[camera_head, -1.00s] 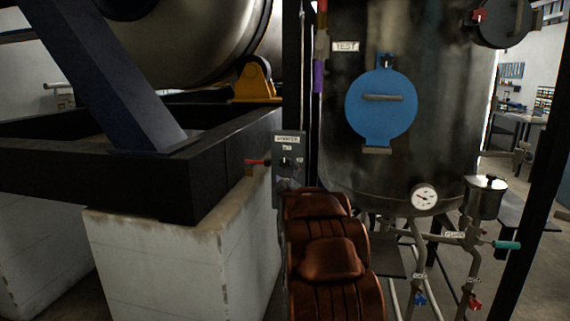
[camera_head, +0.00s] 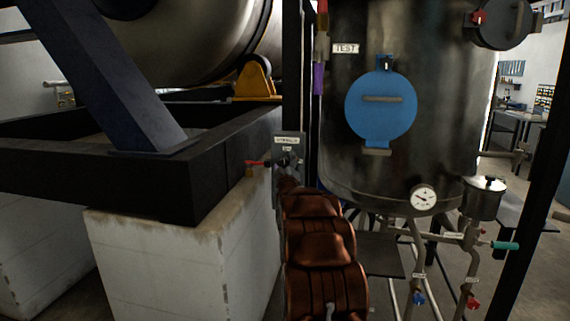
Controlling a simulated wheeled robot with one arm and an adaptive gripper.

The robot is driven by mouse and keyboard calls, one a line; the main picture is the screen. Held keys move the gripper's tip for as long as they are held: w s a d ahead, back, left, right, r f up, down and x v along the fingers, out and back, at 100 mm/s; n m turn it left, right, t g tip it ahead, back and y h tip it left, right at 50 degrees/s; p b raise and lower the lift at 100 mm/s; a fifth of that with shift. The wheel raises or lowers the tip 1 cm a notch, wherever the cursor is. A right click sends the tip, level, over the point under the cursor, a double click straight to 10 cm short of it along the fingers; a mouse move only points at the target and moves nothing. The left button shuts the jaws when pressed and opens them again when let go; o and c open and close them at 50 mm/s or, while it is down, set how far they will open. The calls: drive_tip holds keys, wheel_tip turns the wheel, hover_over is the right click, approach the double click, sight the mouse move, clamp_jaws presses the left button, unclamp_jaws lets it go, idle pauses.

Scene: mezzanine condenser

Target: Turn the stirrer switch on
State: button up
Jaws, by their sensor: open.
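The stirrer switch box (camera_head: 289,140) is a small grey panel with a white label, fixed to the dark post left of the large tank. My brown arm reaches up to it from the bottom of the view. My gripper (camera_head: 287,160) is at the middle of the box, over the place of the switch knob. The knob itself is largely hidden by the gripper, so its position cannot be read. I cannot tell whether the fingers touch the knob. The gripper is small and dark here; its jaws are open.
A valve with a red handle (camera_head: 257,163) sits just left of the box. The large tank (camera_head: 340,120) with a blue hatch (camera_head: 381,104) stands to the right. A black frame (camera_head: 190,175) on a white block (camera_head: 170,260) fills the left. Pipes and a gauge (camera_head: 423,198) are lower right.

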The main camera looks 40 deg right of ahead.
drive_tip(key=shift+c, duration=0.4)
drive_tip(key=c, duration=1.1)
drive_tip(key=shift+o, duration=0.2)
drive_tip(key=shift+f, duration=0.1)
